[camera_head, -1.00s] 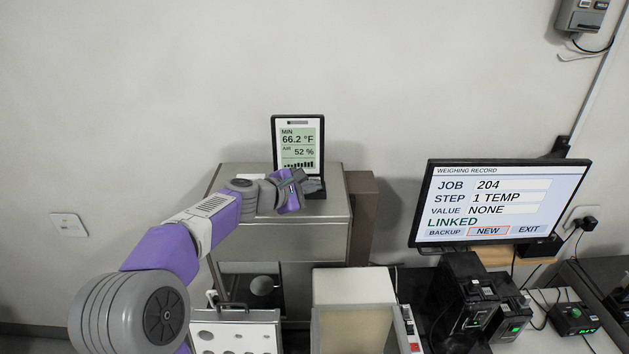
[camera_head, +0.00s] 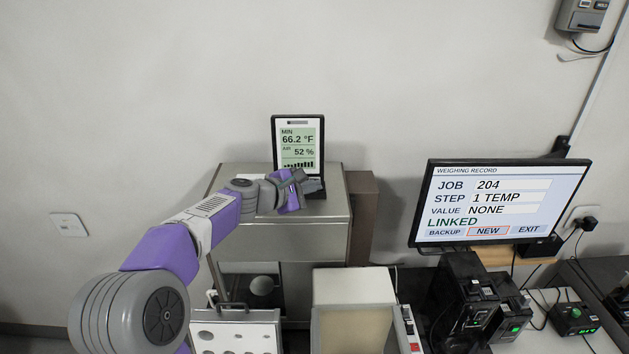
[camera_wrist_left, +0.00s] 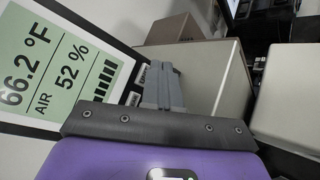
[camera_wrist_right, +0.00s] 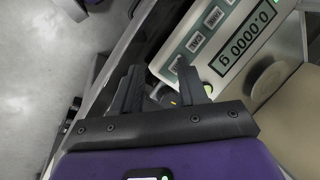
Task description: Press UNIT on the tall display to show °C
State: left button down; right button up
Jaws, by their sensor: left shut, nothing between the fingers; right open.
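The tall display (camera_head: 297,145) stands upright on a metal cabinet and reads MIN 66.2 °F and AIR 52 %. In the left wrist view, the display (camera_wrist_left: 62,75) fills the left side, with two small light labelled keys (camera_wrist_left: 140,73) along its edge; their lettering is too small to read. My left gripper (camera_head: 309,184) is shut and empty, low in front of the display. Its fingertips (camera_wrist_left: 162,72) appear close beside the keys; I cannot tell whether they touch. The gripper hides part of the display's lower end. My right gripper (camera_wrist_right: 160,76) is open and empty.
The metal cabinet (camera_head: 300,240) bears the display. A monitor (camera_head: 500,203) at right shows a weighing record, STEP 1 TEMP, VALUE NONE. Below it are black devices (camera_head: 465,295). In the right wrist view, a balance panel (camera_wrist_right: 225,40) reading 0.0000 g lies near my right fingers.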

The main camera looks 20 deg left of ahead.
pick_arm(q)
jog(key=shift+w, duration=0.15)
dwell(0.3)
jog(key=shift+w+a, duration=0.15)
jog(key=shift+w, duration=0.15)
jog(key=shift+w+a+f, duration=0.1)
jog(key=shift+w+a, duration=0.1)
jog(key=shift+w, duration=0.1)
dwell(0.6)
jog(key=shift+s, duration=0.1)
dwell(0.3)
jog(key=shift+s+d, duration=0.35)
jog(key=shift+s, duration=0.3)
jog(key=shift+s+d+r+b, duration=0.15)
jog(key=shift+s+d, duration=0.2)
jog(key=shift+s, duration=0.4)
jog(key=shift+s+d+r+b, duration=0.2)
jog(key=shift+s+d, duration=0.2)
jog(key=shift+s, duration=0.3)
jog(key=shift+s+d+r+b, duration=0.15)
jog(key=shift+s+d, duration=0.2)
jog(key=shift+s, duration=0.4)
